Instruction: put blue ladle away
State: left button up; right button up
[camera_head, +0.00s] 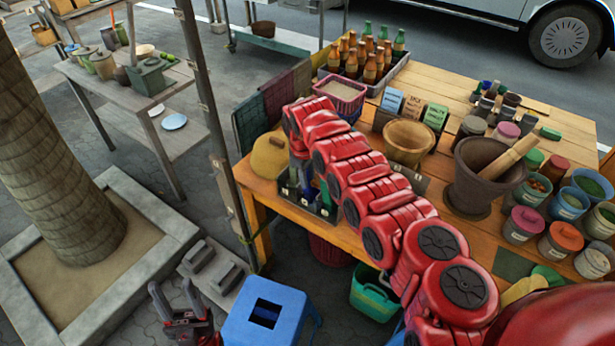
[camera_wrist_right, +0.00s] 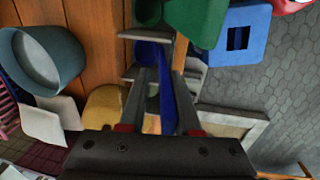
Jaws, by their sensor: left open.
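My right gripper (camera_wrist_right: 163,75) is shut on the blue ladle (camera_wrist_right: 168,95). The long handle runs between the fingers and a darker blue round end (camera_wrist_right: 150,57) shows beyond the tips. In the head view my right arm hides this gripper, above the grey compartment holder (camera_head: 290,193) at the table's left front corner. Blue and green upright pieces show in that holder. I cannot tell whether the ladle touches it. My left gripper (camera_head: 180,300) is open and empty, low at the left, away from the table.
The wooden table (camera_head: 455,85) carries a yellow lidded pot (camera_head: 270,155), a wooden bowl (camera_head: 408,139), a mortar (camera_head: 484,175), a bottle crate and several jars. A blue stool (camera_head: 265,312) and green basket (camera_head: 372,296) stand below. A metal post (camera_head: 222,150) rises left of the table.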

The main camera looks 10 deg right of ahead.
jog(key=shift+o, duration=0.8)
